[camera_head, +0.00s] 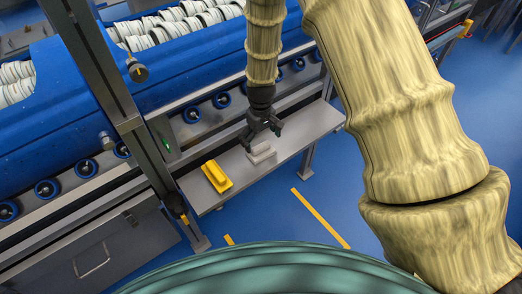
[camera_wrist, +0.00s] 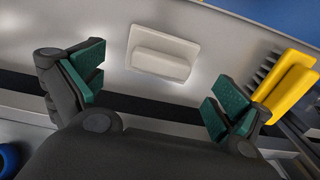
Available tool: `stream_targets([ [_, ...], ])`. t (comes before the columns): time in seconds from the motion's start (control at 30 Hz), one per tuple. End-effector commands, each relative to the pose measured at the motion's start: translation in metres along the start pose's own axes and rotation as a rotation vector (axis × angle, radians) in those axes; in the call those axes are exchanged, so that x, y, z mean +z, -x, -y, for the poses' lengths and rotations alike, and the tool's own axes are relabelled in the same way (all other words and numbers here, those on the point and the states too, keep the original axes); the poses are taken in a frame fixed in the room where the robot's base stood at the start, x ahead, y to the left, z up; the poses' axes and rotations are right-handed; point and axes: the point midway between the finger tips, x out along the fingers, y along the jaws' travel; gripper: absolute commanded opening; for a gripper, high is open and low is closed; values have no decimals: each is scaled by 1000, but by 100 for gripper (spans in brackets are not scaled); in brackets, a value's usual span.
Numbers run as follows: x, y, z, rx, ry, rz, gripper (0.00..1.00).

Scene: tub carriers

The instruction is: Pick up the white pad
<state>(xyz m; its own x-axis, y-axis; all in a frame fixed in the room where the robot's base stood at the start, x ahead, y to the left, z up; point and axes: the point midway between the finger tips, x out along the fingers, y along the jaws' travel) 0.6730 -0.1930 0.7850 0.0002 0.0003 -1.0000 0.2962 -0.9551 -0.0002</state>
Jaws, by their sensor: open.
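The white pad (camera_head: 262,154) lies on the grey shelf (camera_head: 300,134), and my gripper (camera_head: 262,140) is just above it in the head view. In the wrist view the white pad (camera_wrist: 162,53) is whole, with a raised block on a flat base. It lies ahead of my open gripper (camera_wrist: 155,92), between the lines of the two green-padded fingers and apart from both. Nothing is held. In the head view my gripper covers part of the pad.
A yellow brush-like block (camera_head: 217,177) lies on the shelf left of the pad; it also shows at the right in the wrist view (camera_wrist: 287,85). A grey upright post (camera_head: 130,110) and blue tubs (camera_head: 70,100) on rollers stand behind and left. Blue floor lies in front.

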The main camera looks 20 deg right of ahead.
Motion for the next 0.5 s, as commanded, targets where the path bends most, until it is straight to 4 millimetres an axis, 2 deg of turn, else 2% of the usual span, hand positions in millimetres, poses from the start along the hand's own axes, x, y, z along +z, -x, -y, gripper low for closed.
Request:
stream_targets([
  [0.3,3,-31,1,-1,-1,2,100],
  [0.5,2,-44,1,0,-2,0,100],
])
